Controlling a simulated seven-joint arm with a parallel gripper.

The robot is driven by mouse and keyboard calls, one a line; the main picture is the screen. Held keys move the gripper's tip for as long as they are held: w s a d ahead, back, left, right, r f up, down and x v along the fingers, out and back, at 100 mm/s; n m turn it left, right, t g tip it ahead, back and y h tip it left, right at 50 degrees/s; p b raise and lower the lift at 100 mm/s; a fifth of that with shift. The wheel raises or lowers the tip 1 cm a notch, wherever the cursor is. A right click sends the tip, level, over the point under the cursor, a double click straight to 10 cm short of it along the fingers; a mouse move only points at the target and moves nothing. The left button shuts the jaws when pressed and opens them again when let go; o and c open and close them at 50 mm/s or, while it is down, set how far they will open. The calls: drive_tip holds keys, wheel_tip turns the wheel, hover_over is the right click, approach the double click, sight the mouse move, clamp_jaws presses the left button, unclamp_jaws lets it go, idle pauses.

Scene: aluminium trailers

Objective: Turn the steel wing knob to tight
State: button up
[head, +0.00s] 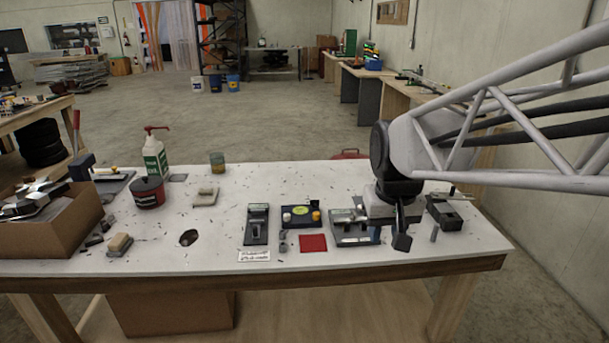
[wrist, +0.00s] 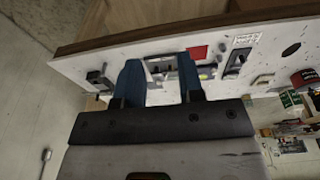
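My gripper (wrist: 159,66) is open in the wrist view, with two blue fingers apart and nothing seen held between them. In the head view my gripper (head: 389,236) hangs over the right part of the table, beside a grey fixture (head: 348,230) and partly covering its right side. This fixture (wrist: 160,69) shows between and beyond the fingertips in the wrist view. A dark green fixture (head: 444,212) with a thin bar stands to the right of my gripper. The steel wing knob is too small or hidden to pick out, so I cannot tell which fixture carries it.
A dark blue box (head: 300,216) with knobs, a red square (head: 313,243) and a grey switch-like unit (head: 257,224) stand left of my gripper. A cardboard box (head: 50,219), red can (head: 149,192) and pump bottle (head: 155,156) are farther left. The table middle is mostly clear.

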drive_tip(key=w+d, duration=0.1)
drive_tip(key=w, duration=1.1)
drive_tip(key=g, duration=0.2)
approach(353, 215)
drive_tip(key=shift+w+d+f, duration=0.2)
drive_tip(key=shift+w+d, duration=0.05)
drive_tip(key=shift+w, duration=0.05)
drive_tip(key=shift+w+f, duration=0.35)
drive_tip(key=shift+f, duration=0.15)
drive_tip(key=shift+f, duration=3.75)
drive_tip(key=shift+c, duration=0.3)
clamp_jaws()
